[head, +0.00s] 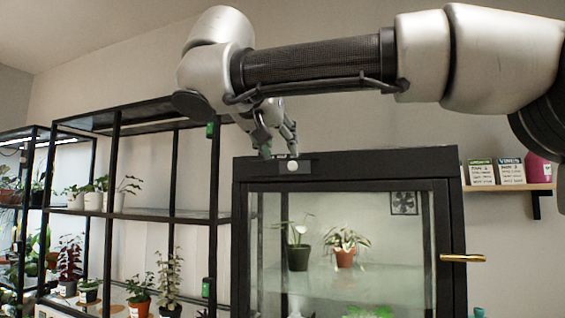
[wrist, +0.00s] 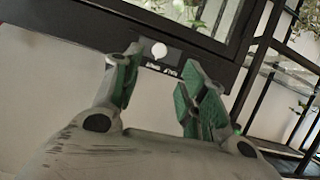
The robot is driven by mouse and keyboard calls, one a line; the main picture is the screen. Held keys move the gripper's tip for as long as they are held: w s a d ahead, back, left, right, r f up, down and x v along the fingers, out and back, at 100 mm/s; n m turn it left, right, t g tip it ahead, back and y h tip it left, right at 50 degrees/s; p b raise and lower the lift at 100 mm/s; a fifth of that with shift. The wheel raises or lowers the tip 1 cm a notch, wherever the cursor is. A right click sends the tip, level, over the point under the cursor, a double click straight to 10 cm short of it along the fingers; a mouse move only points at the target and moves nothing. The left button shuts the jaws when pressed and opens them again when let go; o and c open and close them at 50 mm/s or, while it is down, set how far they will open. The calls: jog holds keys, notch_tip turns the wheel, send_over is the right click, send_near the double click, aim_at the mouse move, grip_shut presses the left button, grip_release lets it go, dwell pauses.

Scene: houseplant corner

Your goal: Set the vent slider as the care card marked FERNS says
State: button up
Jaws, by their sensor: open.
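The vent slider's round white knob (head: 292,166) sits on a dark plate (head: 309,167) on the top front bar of the black glass cabinet. It is near the plate's middle in the head view. The wrist view also shows the knob (wrist: 159,50), with small white lettering below it that I cannot read. My gripper (head: 279,150) is open and empty, with its fingertips close to the knob. In the wrist view its green-padded fingers (wrist: 163,68) spread to either side of the knob; contact is not clear. Two care cards stand at right: a green-headed one (head: 481,173) and a dark-headed one (head: 511,172). Their small text is illegible.
The cabinet (head: 350,169) has a glass door with a brass handle (head: 462,258) and potted plants inside. Black plant racks (head: 115,165) stand at left.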

aim_at(291, 164)
jog(key=shift+m, duration=0.4)
jog(key=x, duration=0.8)
jog(key=shift+s+f, duration=0.1)
jog(key=shift+c, duration=0.2)
grip_shut()
